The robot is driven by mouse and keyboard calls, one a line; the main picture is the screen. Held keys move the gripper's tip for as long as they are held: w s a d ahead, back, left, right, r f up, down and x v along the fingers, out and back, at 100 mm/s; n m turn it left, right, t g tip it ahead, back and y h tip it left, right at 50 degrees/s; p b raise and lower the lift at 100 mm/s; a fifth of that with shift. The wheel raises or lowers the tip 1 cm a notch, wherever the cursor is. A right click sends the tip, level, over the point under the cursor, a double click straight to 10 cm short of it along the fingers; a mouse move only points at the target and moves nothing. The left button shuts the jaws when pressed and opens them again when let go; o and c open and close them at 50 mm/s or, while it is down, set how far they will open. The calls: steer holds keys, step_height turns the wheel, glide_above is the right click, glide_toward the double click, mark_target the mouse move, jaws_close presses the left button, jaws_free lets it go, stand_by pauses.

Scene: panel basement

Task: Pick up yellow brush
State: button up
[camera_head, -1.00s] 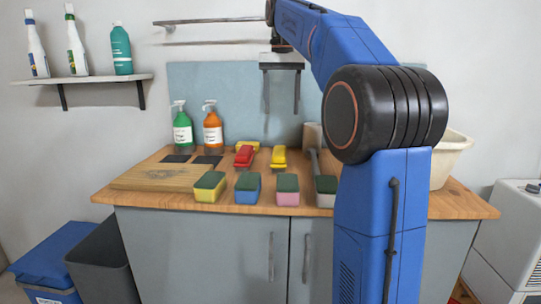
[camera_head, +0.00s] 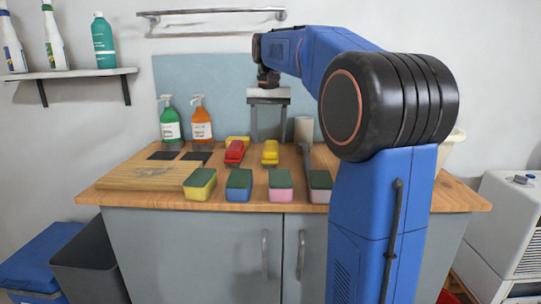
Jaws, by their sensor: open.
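The yellow brush (camera_head: 270,153) lies on the wooden worktop (camera_head: 330,165), right of a red brush (camera_head: 235,152). Another yellow item (camera_head: 238,140) lies partly hidden behind the red brush. My gripper (camera_head: 269,137) points down with its two fingers apart and nothing between them. In the picture its fingertips are at the far end of the yellow brush, one to each side. I cannot tell their exact height above the worktop.
Several sponges, including a yellow-green one (camera_head: 200,184), line the front edge. A green bottle (camera_head: 170,125) and an orange bottle (camera_head: 201,124) stand at the back left. A cutting board (camera_head: 140,176) lies left. A pale cylinder (camera_head: 303,130) stands right of my gripper.

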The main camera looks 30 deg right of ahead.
mark_target(270, 145)
steer(key=shift+d+f, duration=0.2)
steer(key=shift+f, duration=1.15)
steer(key=shift+d+f, duration=0.15)
steer(key=shift+f, duration=1.2)
steer(key=shift+c, duration=0.6)
steer(key=c, duration=1)
